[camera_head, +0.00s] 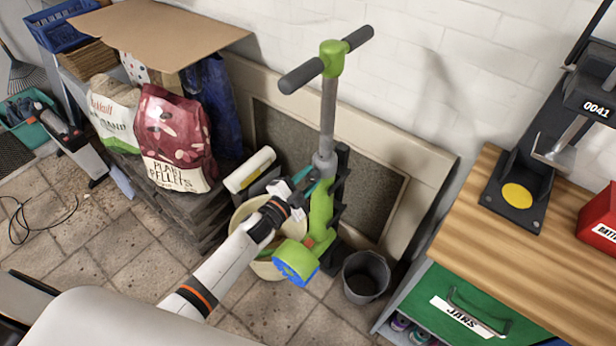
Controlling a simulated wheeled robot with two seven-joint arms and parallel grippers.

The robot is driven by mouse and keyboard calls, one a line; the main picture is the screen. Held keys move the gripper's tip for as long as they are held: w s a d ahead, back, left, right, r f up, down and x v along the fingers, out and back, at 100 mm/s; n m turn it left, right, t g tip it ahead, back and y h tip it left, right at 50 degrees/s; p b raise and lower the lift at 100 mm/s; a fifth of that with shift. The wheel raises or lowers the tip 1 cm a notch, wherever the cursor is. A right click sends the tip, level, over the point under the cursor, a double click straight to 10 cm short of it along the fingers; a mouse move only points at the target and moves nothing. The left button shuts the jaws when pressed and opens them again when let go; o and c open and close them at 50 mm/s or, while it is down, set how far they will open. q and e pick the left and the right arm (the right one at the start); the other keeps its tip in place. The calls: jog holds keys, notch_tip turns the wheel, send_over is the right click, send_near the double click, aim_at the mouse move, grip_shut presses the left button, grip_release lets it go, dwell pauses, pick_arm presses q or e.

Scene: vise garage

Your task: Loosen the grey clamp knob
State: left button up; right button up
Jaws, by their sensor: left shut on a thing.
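A green kick scooter (320,208) stands upright in a dark stand against the wall, with a grey stem and a green T-bar with dark grips. A grey clamp collar (325,162) sits where the stem meets the green lower column. My left gripper (303,187) reaches in from the lower left. It is shut at the side of the column, just below the collar, at the grey clamp knob. The knob itself is hidden by the fingers, so its turn cannot be seen. My right gripper is out of view.
A grey bucket (365,277) stands on the floor right of the scooter. A wooden workbench (480,235) with a green drawer is at the right. Pellet bags (172,140) stand on pallets at the left. A framed board (385,195) leans behind the scooter.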

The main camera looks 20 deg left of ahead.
pick_arm(q)
jog(key=shift+f+n, duration=0.1)
jog(key=shift+n, duration=0.5)
jog(key=o, duration=1)
jog(key=shift+c, duration=0.2)
jog(key=shift+s, duration=0.1)
jog(key=b+v, duration=0.1)
jog(key=v, duration=1.1)
jog(key=shift+b, duration=0.3)
